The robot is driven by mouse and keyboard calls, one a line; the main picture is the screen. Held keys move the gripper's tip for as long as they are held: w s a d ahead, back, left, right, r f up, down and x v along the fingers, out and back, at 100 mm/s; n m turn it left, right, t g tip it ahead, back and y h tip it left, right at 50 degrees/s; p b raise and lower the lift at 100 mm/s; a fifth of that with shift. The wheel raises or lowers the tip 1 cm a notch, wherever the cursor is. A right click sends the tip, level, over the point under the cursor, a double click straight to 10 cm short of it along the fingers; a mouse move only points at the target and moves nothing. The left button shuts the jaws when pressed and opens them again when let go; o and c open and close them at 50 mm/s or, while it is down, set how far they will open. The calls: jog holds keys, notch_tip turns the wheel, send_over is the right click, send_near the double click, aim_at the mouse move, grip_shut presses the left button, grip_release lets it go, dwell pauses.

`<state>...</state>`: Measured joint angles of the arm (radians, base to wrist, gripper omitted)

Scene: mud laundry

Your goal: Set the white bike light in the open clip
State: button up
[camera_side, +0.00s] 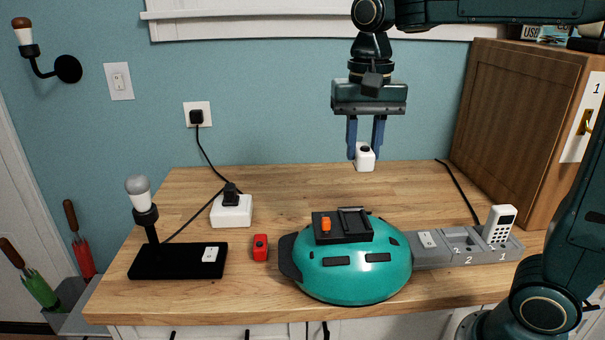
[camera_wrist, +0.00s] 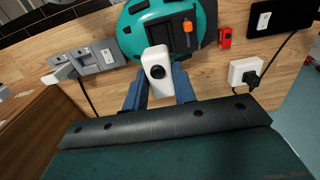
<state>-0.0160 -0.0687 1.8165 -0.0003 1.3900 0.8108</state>
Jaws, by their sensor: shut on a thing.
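The white bike light (camera_side: 365,158) is a small white block with a dark round button. My gripper (camera_side: 365,150) is shut on it and holds it in the air above the back of the counter, behind the helmet. In the wrist view the white bike light (camera_wrist: 157,70) sits between the blue fingers (camera_wrist: 158,88). The teal helmet (camera_side: 352,274) lies on the counter with a black mount (camera_side: 342,236) on top. The mount has an orange part (camera_side: 326,224) at its left and a raised black part at its right. I cannot tell which part is the open clip.
A red light (camera_side: 260,247) lies left of the helmet. A grey numbered tray (camera_side: 436,258) holds a white remote (camera_side: 499,224) at the right. A black lamp base (camera_side: 178,261) and white power block (camera_side: 231,211) stand left. A wooden cabinet (camera_side: 520,130) bounds the back right.

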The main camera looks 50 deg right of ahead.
aim_at(360, 170)
notch_tip(360, 170, down, 5)
jog(key=shift+w+a+r, duration=0.1)
dwell(0.4)
jog(key=shift+f, duration=2.45)
jog(key=shift+f, duration=1.05)
dwell(3.8)
